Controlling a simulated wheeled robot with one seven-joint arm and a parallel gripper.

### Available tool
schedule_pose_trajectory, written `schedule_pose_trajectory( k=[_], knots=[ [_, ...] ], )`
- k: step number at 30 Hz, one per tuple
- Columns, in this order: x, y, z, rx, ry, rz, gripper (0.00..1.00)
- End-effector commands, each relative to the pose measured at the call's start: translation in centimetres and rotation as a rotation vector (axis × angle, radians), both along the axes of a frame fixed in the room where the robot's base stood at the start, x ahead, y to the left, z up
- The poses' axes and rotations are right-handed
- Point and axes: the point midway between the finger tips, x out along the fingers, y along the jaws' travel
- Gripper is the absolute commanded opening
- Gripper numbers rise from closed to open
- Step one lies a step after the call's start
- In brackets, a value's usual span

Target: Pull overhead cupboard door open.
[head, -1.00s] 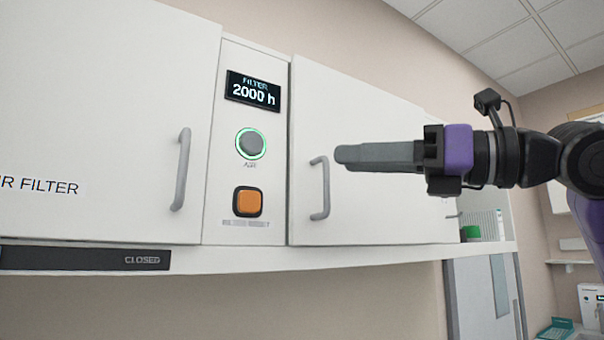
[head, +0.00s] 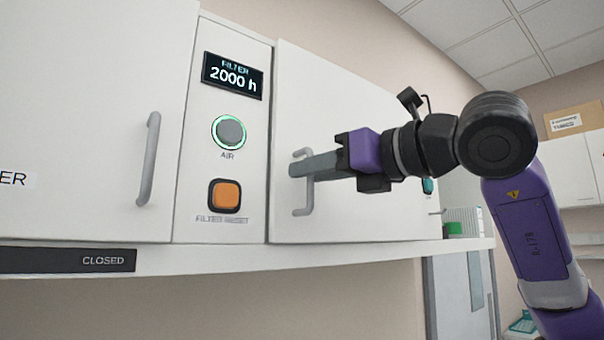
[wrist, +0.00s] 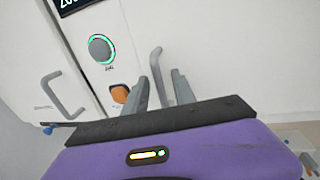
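The right cupboard door (head: 370,110) is white and looks closed, flush with the panel beside it. Its grey bar handle (head: 303,209) is upright near the door's left edge. My gripper (head: 296,170) is at the middle of this handle and partly covers it in the head view. In the wrist view my gripper (wrist: 162,90) has two fingers apart, with the handle (wrist: 155,66) standing between them. The fingers show gaps to the handle there; I cannot tell if either touches it. The left cupboard door (head: 80,110) is also closed, with its own handle (head: 149,160).
Between the doors a panel holds a filter display (head: 233,76) reading 2000 h, a round green-ringed air button (head: 228,132) and an orange filter reset button (head: 225,196). A dark plate (head: 70,260) below reads CLOSED. A green item (head: 453,229) is at the cupboard's right end.

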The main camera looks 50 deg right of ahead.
Motion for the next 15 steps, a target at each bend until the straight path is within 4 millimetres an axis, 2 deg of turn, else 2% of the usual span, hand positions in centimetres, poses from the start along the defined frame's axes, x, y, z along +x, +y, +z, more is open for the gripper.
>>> schedule_pose_trajectory(
  k=[11,12,15],
  knots=[
    [0.1,0.44,-0.03,-0.001,0.0,-0.003,0.32],
    [0.1,0.43,-0.03,-0.001,0.0,-0.003,0.3],
    [0.1,0.43,-0.03,-0.001,0.0,-0.003,0.1]
  ],
)
